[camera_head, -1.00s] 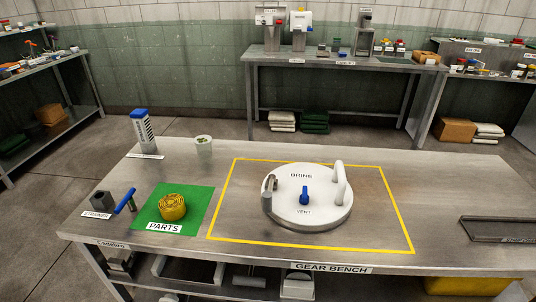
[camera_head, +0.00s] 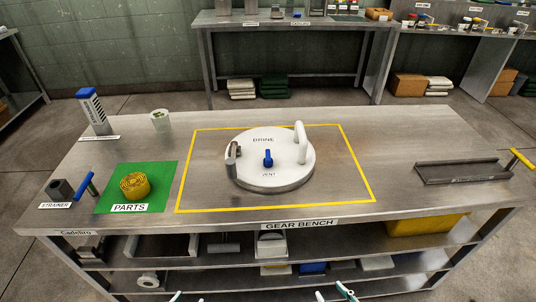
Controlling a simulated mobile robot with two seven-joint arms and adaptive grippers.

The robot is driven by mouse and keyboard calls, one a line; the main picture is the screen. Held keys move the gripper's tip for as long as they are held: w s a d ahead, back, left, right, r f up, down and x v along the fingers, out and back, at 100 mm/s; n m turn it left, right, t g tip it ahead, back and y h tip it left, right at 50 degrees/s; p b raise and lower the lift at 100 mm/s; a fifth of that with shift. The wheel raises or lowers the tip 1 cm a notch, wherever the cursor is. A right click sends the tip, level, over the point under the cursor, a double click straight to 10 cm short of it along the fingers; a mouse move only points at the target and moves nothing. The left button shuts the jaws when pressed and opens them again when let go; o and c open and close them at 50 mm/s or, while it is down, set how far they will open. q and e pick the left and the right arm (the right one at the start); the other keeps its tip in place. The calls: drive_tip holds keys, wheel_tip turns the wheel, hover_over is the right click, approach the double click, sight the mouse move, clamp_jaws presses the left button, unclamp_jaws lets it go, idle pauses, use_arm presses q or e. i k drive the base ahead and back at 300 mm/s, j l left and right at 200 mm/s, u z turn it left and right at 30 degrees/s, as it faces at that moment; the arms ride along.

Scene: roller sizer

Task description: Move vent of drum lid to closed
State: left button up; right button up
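The drum lid (camera_head: 243,150) is a round white disc marked BRINE and VENT, lying on the bench inside a yellow outline. Its vent (camera_head: 267,159) is a small blue lever at the middle, with its long part pointing towards the VENT lettering. A white curved handle (camera_head: 300,143) stands at the lid's right, and a grey metal clamp (camera_head: 232,160) sits at its left edge. My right gripper (camera_head: 334,295) shows its separated fingertips at the bottom edge, empty. My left gripper (camera_head: 188,298) barely shows there, its tips apart. Both are well short of the lid.
The gear bench (camera_head: 400,140) has clear metal around the outline. A blue-capped canister (camera_head: 93,110) and white cup (camera_head: 160,120) stand behind. A dark tray (camera_head: 462,173) lies right.

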sight(268, 161)
drive_tip(key=j+z, duration=0.6)
drive_tip(key=z, duration=0.15)
drive_tip(key=k+j+z, duration=0.15)
drive_tip(key=j+z, duration=0.25)
drive_tip(key=l, duration=0.1)
